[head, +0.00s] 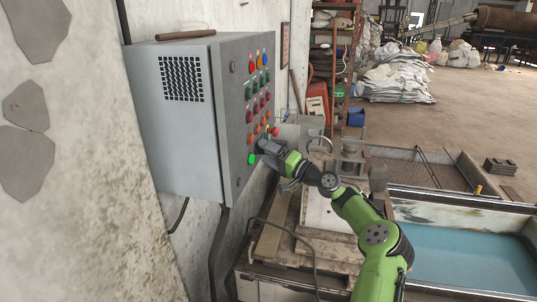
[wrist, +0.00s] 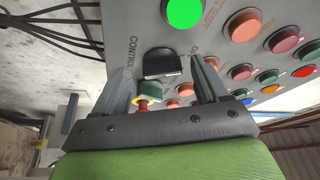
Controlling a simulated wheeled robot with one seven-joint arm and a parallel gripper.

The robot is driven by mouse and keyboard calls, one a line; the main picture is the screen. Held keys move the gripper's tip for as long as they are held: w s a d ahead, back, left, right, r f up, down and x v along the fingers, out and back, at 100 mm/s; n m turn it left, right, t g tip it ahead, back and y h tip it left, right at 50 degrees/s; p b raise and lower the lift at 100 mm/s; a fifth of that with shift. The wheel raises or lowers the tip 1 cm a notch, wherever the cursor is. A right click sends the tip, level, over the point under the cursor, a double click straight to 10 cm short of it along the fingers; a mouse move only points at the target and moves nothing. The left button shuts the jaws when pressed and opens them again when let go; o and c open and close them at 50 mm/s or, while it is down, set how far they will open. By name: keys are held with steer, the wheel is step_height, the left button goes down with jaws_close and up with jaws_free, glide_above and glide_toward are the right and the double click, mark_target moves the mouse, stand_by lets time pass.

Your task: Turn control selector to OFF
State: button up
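The control selector (wrist: 162,65) is a black knob on the grey panel face, beside the printed word CONTROL in the wrist view. My gripper (wrist: 160,85) is open, with one grey finger on each side of the knob in the picture. I see gaps between the knob and both fingers, and cannot tell how deep the fingertips reach. In the head view my gripper (head: 262,148) is at the lower part of the control cabinet's button face and hides the selector. The selector's OFF marking cannot be read.
The grey control cabinet (head: 175,130) hangs on the wall. A lit green button (wrist: 185,12) is close to the selector. A green, red and yellow part (wrist: 149,93) shows between the fingers. Several coloured buttons (wrist: 242,25) lie to the right. Machinery (head: 325,215) stands below my arm.

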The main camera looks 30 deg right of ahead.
steer(key=p+v, duration=0.1)
steer(key=v, duration=1.4)
steer(key=shift+s+d+f, duration=0.15)
steer(key=shift+s+f, duration=0.05)
steer(key=shift+s, duration=0.1)
